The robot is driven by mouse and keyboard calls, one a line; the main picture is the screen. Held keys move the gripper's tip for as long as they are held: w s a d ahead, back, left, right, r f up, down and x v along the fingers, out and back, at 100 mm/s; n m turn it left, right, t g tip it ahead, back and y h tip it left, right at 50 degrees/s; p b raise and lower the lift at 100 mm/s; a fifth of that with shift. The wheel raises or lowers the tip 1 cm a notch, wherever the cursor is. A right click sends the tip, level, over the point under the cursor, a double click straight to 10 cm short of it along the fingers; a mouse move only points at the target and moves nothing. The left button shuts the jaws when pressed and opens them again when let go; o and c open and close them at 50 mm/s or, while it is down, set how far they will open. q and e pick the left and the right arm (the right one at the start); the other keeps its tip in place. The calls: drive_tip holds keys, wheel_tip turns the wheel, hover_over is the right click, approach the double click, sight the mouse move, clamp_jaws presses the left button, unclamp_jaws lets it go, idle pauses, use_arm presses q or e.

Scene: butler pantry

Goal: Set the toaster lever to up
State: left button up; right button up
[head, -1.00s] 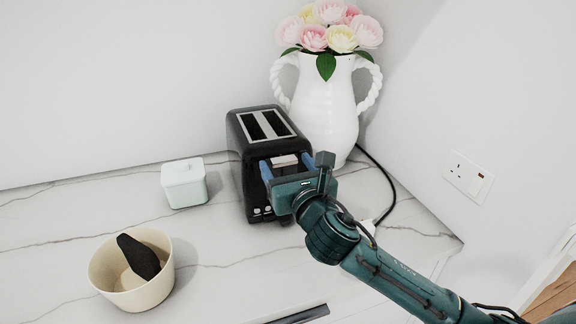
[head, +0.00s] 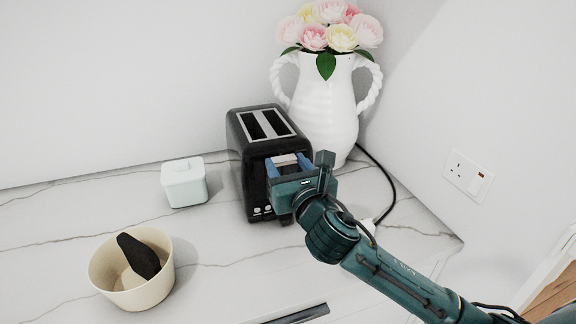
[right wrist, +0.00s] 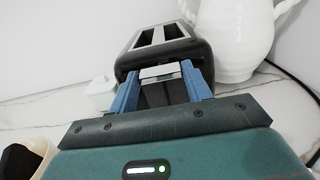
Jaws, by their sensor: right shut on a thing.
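The black toaster (head: 250,122) with two slots stands upright on the counter, its lever end facing me. The pale toaster lever (head: 284,160) is at the upper part of that end, and it also shows in the right wrist view (right wrist: 160,72). My right gripper (head: 288,165) is at the lever, with its blue fingers on either side of it. In the right wrist view my right gripper (right wrist: 163,78) is shut on the lever. The lever's slot is mostly hidden by the gripper. My left gripper is not in view.
A white vase (head: 325,105) with flowers stands close behind and right of the toaster. A small pale lidded box (head: 184,186) is at its left. A cream bowl (head: 131,285) with a dark object (head: 139,256) stands front left. A black cord (head: 385,178) runs behind my right arm.

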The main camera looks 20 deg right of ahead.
wheel_tip(320, 180, down, 2)
drive_tip(key=shift+f, duration=0.15)
drive_tip(key=o, duration=1.4)
use_arm(q)
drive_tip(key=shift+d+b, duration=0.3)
drive_tip(key=shift+b, duration=0.35)
use_arm(e)
drive_tip(key=s, duration=1.3)
drive_tip(key=shift+s+d, duration=0.1)
drive_tip(key=shift+d, duration=0.1)
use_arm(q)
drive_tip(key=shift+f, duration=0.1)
